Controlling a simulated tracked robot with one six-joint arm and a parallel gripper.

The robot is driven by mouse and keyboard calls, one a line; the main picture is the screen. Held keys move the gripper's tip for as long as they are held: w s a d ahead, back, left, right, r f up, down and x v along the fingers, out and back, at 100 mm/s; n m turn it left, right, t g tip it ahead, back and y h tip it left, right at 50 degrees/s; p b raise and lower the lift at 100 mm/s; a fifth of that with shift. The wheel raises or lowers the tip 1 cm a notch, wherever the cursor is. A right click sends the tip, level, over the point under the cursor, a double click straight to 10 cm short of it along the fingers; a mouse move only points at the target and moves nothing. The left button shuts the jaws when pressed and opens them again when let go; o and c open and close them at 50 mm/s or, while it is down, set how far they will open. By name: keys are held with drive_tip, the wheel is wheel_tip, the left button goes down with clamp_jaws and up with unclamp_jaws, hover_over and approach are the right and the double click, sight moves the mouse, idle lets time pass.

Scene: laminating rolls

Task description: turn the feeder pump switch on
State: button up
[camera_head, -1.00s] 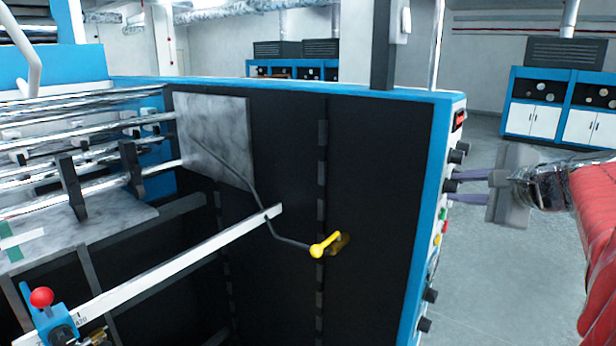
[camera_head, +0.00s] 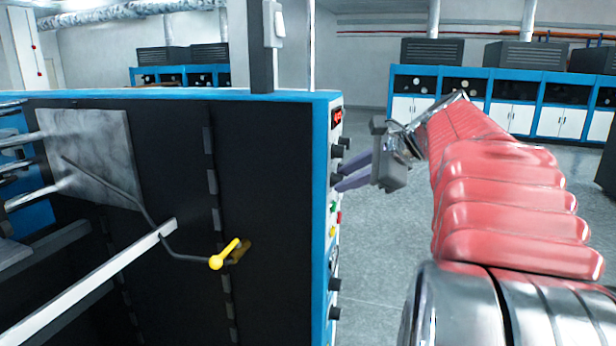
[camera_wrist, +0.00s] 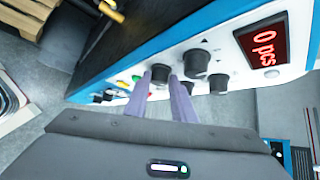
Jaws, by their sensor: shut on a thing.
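The control panel (camera_head: 334,225) is on the narrow end of the black and blue machine. It also shows in the wrist view (camera_wrist: 228,60), tilted. It carries several black knobs and coloured buttons. My gripper (camera_head: 340,183) reaches the panel from the right. In the wrist view its two purple fingers (camera_wrist: 170,82) are shut on a black knob (camera_wrist: 160,72) at their tips. The fingers partly hide this knob. A larger black knob (camera_wrist: 196,62) stands close beside it, toward the display. No label naming the feeder pump switch is readable.
A red "0 pcs" display (camera_wrist: 262,46) is on the panel. Green, red and yellow buttons (camera_head: 333,206) lie below the held knob. A yellow-handled crank (camera_head: 230,254) sticks out of the machine's black side. Grey floor (camera_head: 385,250) is clear to the right.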

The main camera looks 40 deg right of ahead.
drive_tip(key=shift+f, duration=0.2)
drive_tip(key=o, duration=0.8)
drive_tip(key=shift+w, duration=0.1)
drive_tip(key=shift+o, duration=1.3)
drive_tip(key=shift+r, duration=0.1)
drive_tip(key=v, duration=1.3)
drive_tip(key=shift+s, duration=0.45)
drive_tip(key=shift+a+r, duration=0.1)
